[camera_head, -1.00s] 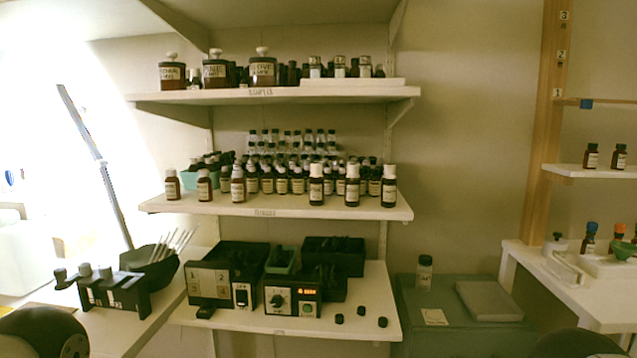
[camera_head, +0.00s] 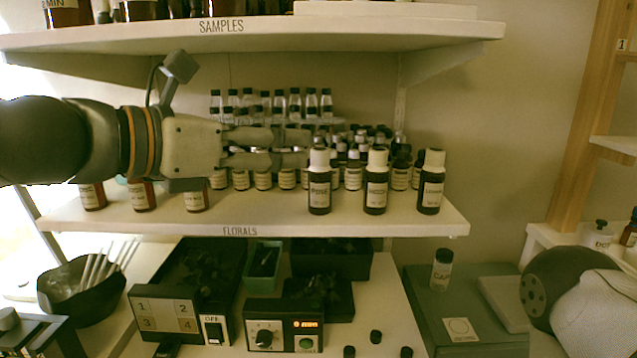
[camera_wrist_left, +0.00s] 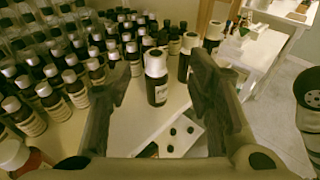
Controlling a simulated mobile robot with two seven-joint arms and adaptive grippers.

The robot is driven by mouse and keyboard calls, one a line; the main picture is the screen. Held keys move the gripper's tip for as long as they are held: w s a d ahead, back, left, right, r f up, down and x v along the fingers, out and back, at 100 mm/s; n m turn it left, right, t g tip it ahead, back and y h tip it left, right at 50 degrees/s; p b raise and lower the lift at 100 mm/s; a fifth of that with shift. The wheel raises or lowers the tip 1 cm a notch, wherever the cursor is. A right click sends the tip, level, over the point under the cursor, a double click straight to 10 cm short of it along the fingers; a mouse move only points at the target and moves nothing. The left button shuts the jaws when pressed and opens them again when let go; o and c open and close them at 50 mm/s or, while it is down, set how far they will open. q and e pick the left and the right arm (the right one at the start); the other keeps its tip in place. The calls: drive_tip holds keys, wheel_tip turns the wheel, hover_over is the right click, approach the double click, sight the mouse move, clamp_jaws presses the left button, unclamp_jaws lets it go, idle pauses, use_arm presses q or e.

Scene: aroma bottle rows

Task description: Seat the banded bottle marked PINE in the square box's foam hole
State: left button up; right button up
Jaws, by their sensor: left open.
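My left gripper (camera_head: 300,149) reaches in from the left over the middle shelf and is open and empty. Its fingertips end just left of a dark bottle with a white cap (camera_head: 319,190). In the left wrist view this bottle (camera_wrist_left: 156,82) stands upright ahead, between the two spread fingers and apart from them. Two more white-capped bottles, a middle one (camera_head: 376,190) and a right one (camera_head: 431,190), stand in the same front row. Their labels are too small to read, so I cannot tell which is PINE. I cannot make out the square box with the foam hole. My right gripper is out of view.
Rows of small dark bottles (camera_head: 352,172) crowd behind, on the shelf marked FLORALS (camera_head: 260,222). The SAMPLES shelf (camera_head: 400,28) hangs above. Below are a heater box with switches (camera_head: 285,335), black trays and loose caps. A green-grey case (camera_head: 470,328) stands lower right.

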sight(314, 152)
use_arm(q)
drive_tip(key=x, duration=0.3)
drive_tip(key=f+b+x, duration=0.1)
drive_tip(key=x, duration=0.5)
drive_tip(key=shift+w+a+f, duration=0.1)
drive_tip(key=shift+a+f, duration=0.15)
drive_tip(key=shift+w+d, duration=0.15)
drive_tip(key=shift+r, duration=0.2)
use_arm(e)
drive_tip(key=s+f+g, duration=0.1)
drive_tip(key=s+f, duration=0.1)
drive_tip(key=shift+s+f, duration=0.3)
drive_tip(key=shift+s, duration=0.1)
use_arm(q)
clamp_jaws()
